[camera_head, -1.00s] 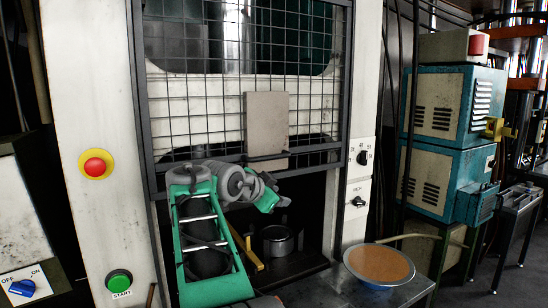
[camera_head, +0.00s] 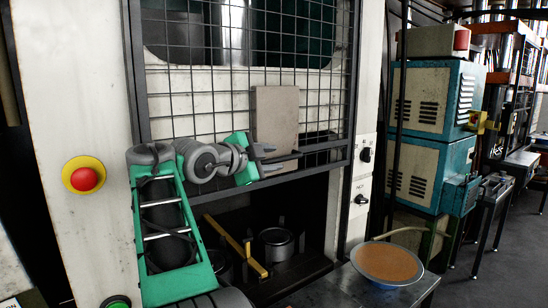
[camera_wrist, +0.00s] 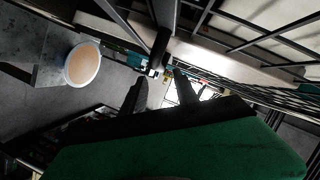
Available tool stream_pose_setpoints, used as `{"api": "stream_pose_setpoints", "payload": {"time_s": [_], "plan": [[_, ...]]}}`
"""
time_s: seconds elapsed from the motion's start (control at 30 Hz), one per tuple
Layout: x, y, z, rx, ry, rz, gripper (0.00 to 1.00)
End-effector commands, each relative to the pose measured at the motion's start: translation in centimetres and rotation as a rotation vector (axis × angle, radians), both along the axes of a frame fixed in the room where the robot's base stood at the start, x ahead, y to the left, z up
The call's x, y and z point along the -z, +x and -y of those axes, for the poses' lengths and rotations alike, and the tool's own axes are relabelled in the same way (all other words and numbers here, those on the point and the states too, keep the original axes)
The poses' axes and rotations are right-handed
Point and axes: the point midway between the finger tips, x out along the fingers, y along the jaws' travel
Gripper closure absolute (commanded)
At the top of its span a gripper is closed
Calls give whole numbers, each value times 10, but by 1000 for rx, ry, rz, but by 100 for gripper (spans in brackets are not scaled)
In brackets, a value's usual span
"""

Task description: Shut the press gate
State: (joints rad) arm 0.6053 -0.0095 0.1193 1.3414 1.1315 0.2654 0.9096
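The press gate (camera_head: 208,116) is a dark wire mesh in a dark frame. Its bottom edge stands above the opening of the press, so the space below is uncovered. A beige plate (camera_head: 276,112) is on the mesh, with a dark handle bar (camera_head: 288,157) at its lower end. My gripper (camera_head: 272,160) is open and empty, its fingertips close to the left end of the handle bar. In the wrist view, my gripper (camera_wrist: 160,92) has its two dark fingers apart. The dark handle bar (camera_wrist: 161,48) lies just ahead, between their directions; contact cannot be told.
Inside the opening are a metal pot (camera_head: 277,244) and a yellow bar (camera_head: 237,244). A bowl with orange-brown content (camera_head: 387,263) sits on the metal table at front right. A red button (camera_head: 84,179) is on the left post, knobs (camera_head: 361,199) on the right post.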

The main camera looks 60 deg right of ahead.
Motion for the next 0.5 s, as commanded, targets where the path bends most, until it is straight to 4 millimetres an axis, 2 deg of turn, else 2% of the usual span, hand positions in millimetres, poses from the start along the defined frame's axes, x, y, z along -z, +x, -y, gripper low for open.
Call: {"api": "stream_pose_setpoints", "payload": {"time_s": [0.3,0.5], "plan": [[9,-8,52,1,2,-3,64],[15,-9,72,-2,2,-2,64]]}}
